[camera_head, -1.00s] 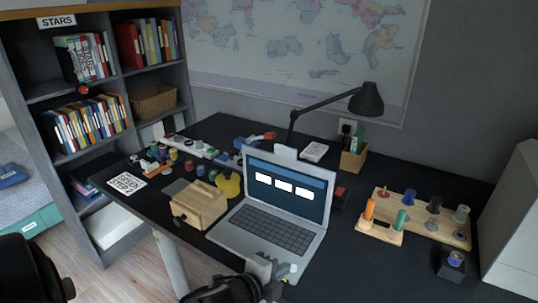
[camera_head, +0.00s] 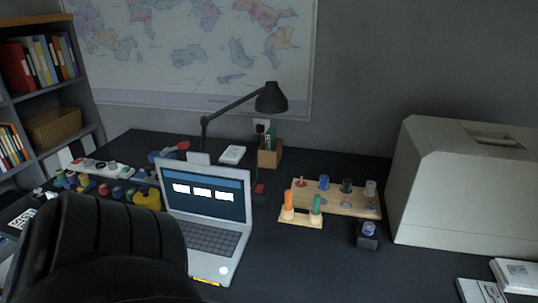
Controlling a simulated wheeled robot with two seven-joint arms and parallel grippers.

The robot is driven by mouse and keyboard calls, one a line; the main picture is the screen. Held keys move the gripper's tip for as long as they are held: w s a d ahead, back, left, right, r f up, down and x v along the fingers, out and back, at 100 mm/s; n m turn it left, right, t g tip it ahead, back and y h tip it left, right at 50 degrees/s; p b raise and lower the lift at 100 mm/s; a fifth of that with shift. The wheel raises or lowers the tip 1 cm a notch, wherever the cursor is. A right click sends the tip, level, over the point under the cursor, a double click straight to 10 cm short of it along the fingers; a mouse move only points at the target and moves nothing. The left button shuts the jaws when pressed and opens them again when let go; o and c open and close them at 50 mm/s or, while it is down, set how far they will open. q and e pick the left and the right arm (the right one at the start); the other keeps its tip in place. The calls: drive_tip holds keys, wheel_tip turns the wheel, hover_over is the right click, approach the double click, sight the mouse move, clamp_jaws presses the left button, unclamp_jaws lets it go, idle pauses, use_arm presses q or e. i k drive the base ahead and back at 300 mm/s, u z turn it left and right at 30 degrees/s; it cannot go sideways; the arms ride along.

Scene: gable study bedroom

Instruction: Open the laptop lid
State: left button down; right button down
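The laptop (camera_head: 213,221) stands on the dark desk, left of the picture's middle. Its lid (camera_head: 207,191) is up and leans back, and the lit screen shows three white boxes on blue. The keyboard half lies flat on the desk, its left front part hidden behind the black chair. Neither of my grippers shows in the head view now.
A black chair back (camera_head: 105,245) blocks the lower left. A black desk lamp (camera_head: 270,98) stands behind the laptop. A wooden peg board (camera_head: 338,197) and a small dark box (camera_head: 367,234) lie to its right. A large pale case (camera_head: 465,190) fills the right.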

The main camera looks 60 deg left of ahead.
sight(194, 187)
drive_tip(key=z, duration=0.25)
drive_tip(key=k, duration=1)
drive_tip(key=u, duration=1.2)
drive_tip(key=i, duration=0.5)
drive_tip(key=u, duration=0.05)
